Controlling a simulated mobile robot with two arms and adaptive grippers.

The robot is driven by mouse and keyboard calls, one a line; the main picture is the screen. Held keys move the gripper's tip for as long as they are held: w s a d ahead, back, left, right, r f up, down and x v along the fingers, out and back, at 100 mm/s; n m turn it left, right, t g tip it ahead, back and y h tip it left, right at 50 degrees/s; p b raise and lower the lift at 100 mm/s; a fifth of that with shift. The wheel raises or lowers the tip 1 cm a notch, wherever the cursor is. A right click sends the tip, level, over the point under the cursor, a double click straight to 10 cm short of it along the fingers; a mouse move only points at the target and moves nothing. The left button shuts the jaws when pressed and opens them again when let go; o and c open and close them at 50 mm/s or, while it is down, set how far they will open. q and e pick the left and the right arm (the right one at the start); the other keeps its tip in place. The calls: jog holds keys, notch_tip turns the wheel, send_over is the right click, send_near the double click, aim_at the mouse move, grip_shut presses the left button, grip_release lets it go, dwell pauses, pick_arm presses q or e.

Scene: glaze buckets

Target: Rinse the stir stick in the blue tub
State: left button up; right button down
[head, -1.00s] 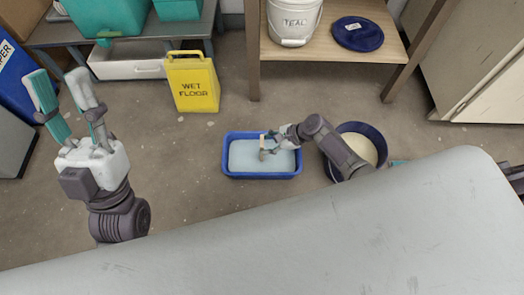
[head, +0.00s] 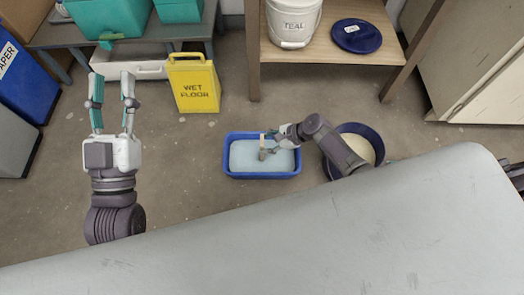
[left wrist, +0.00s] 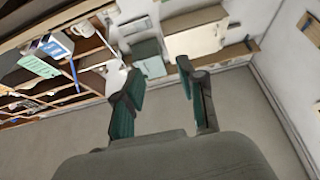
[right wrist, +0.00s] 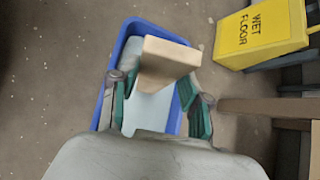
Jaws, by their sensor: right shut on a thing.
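The blue tub (head: 262,175) stands on the floor with pale liquid in it. It also shows in the right wrist view (right wrist: 113,75). My right gripper (head: 273,147) is over the tub and is shut on the wooden stir stick (head: 262,141). In the right wrist view the stick (right wrist: 165,60) is a tan block end between the fingers of my right gripper (right wrist: 158,95). I cannot tell how far its lower end reaches into the liquid. My left gripper (head: 112,88) is raised at the left, open and empty; its fingers (left wrist: 158,85) are apart in the left wrist view.
A dark blue bucket (head: 373,132) with cream contents stands right of the tub, partly behind my right arm. A yellow wet floor sign (head: 194,85) stands behind left. A white TEAL bucket (head: 293,22) and blue lid (head: 358,36) sit on the shelf (head: 325,48).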

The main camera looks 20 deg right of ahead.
pick_arm(q)
notch_tip(320, 180, down, 15)
jog(key=s+a+g+y+p, duration=0.1)
jog(key=a+g+y+p, duration=0.25)
jog(key=g, duration=0.65)
jog(key=s+a+f+g+y+p, duration=0.1)
jog(key=s+a+f+g+p, duration=0.1)
jog(key=s, duration=0.4)
jog(key=s+a+f+n+g+y+p, duration=0.1)
jog(key=s+f+g+p, duration=0.1)
jog(key=s+f+g, duration=0.2)
jog(key=s+g, duration=0.3)
jog(key=shift+s+a+f+p, duration=0.2)
jog(key=shift+a+f+p, duration=0.1)
jog(key=shift+a+p, duration=0.1)
jog(key=shift+y, duration=0.25)
dwell(0.6)
